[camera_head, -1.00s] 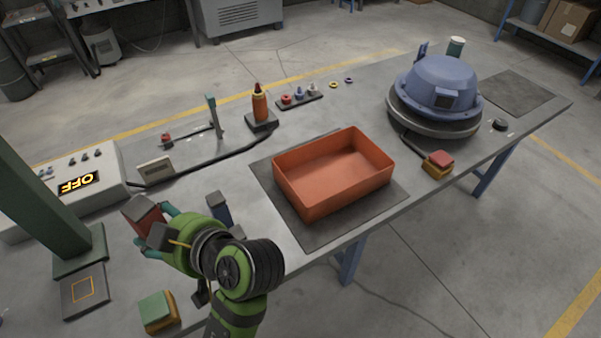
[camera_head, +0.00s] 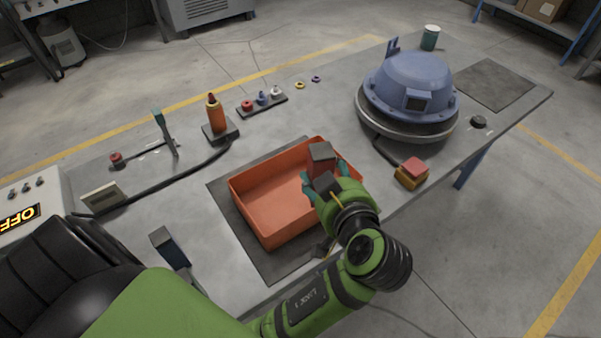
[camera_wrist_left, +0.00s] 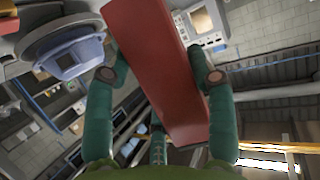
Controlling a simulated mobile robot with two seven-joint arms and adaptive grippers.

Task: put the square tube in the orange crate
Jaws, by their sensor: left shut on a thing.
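The square tube (camera_head: 321,161) is red with a dark grey end that faces up. My left gripper (camera_head: 324,177) is shut on it and holds it over the right end of the orange crate (camera_head: 249,214). The wrist view shows the red tube (camera_wrist_left: 158,65) between the two teal fingers. The gripper hides the crate's right front corner. The gap between the tube's lower end and the crate floor cannot be seen. The visible part of the crate floor is empty. My right gripper is out of view.
The crate stands on a dark mat (camera_head: 223,200). A red and yellow block (camera_head: 411,173) and a blue dome (camera_head: 413,85) are to the right.

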